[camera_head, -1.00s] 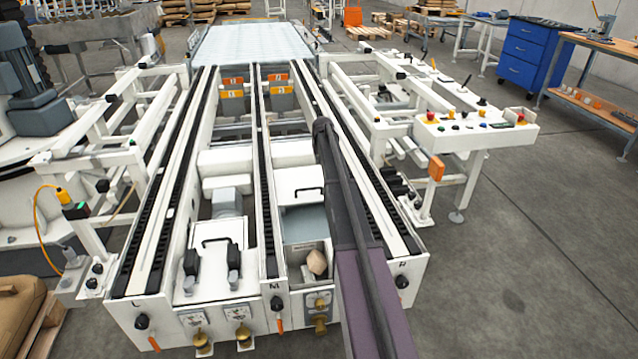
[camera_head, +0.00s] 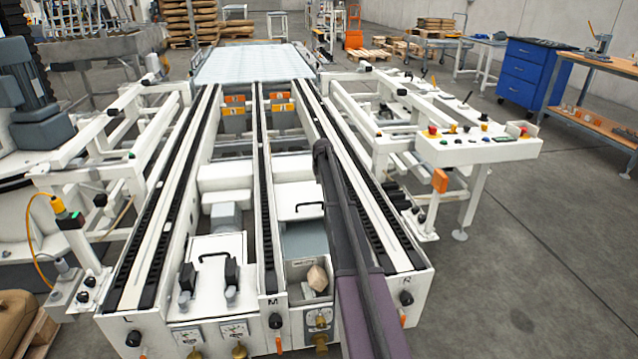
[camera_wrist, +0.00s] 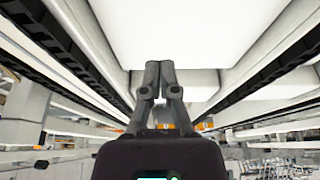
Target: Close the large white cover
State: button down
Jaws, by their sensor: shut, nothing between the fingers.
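A white cover with a black handle (camera_head: 296,197) lies in the right-hand bay of the machine. In front of it the bay is open, showing a grey surface and a tan faceted block (camera_head: 318,278). Another white panel with a black handle (camera_head: 216,272) is in the left-hand bay. My arm reaches over the right bay and hides part of it; my gripper's fingers cannot be made out in the head view. In the wrist view my gripper (camera_wrist: 166,68) is shut and empty, its fingertips in front of a bright white surface (camera_wrist: 195,35). I cannot tell whether they touch it.
Black chain rails (camera_head: 268,190) run along both bays. A control panel with buttons (camera_head: 475,140) stands at the right. Orange tags (camera_head: 280,96) hang at the far end. Open floor lies at the right front.

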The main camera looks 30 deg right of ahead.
aim_at(320, 207)
jog(key=shift+b+x, duration=2.45)
jog(key=shift+x, duration=0.45)
jog(key=shift+s+a+f+b, duration=0.1)
jog(key=shift+s+a, duration=0.05)
jog(key=shift+s, duration=0.5)
jog(key=shift+s+a+f+b, duration=0.1)
jog(key=shift+s+a, duration=0.1)
jog(key=shift+s, duration=0.45)
jog(key=shift+s+a+f+b, duration=0.1)
jog(key=shift+s+a, duration=0.05)
jog(key=shift+s, duration=0.5)
